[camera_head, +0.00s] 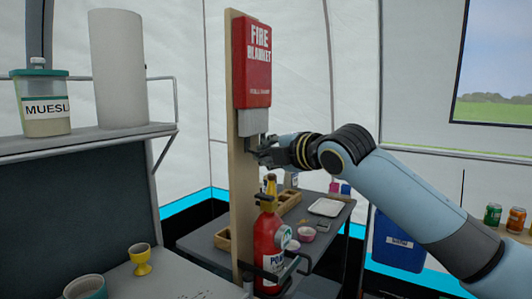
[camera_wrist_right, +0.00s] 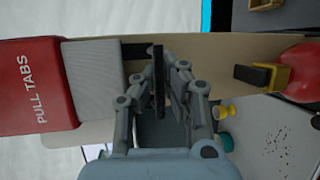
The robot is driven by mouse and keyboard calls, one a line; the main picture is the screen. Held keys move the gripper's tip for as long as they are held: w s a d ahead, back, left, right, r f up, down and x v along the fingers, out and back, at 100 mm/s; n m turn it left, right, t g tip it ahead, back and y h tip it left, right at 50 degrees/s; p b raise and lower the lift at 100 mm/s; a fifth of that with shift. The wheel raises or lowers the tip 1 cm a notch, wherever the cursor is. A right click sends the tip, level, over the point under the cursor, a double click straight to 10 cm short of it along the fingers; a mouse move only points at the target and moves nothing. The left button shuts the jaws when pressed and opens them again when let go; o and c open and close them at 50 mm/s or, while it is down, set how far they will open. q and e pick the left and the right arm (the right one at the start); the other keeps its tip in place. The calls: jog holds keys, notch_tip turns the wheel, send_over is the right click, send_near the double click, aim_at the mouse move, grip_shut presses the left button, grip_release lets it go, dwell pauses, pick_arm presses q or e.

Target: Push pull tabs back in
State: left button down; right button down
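The red fire blanket case (camera_head: 252,62) is fixed high on an upright wooden board (camera_head: 242,190). Grey pull tabs (camera_head: 252,122) hang out below its lower edge. In the right wrist view the red case (camera_wrist_right: 32,85) reads "PULL TABS", and a broad grey tab (camera_wrist_right: 95,78) extends from it. My right gripper (camera_head: 263,156) is just under the tabs' lower ends, in front of the board. In the wrist view its fingers (camera_wrist_right: 168,80) are drawn together beside the tab's end, with no tab visible between them. My left gripper is not in view.
A red extinguisher (camera_head: 270,240) stands low by the board, under my right arm. A shelf (camera_head: 90,138) with a muesli jar (camera_head: 42,103) and a white roll (camera_head: 117,68) is at left. A table (camera_head: 210,243) with small items stands behind the board.

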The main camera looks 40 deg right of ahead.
aim_at(253, 126)
notch_tip(253, 126, up, 6)
jog(key=p, duration=0.4)
jog(key=shift+r, duration=0.1)
jog(key=c, duration=1.5)
grip_release()
jog(key=shift+o, duration=0.5)
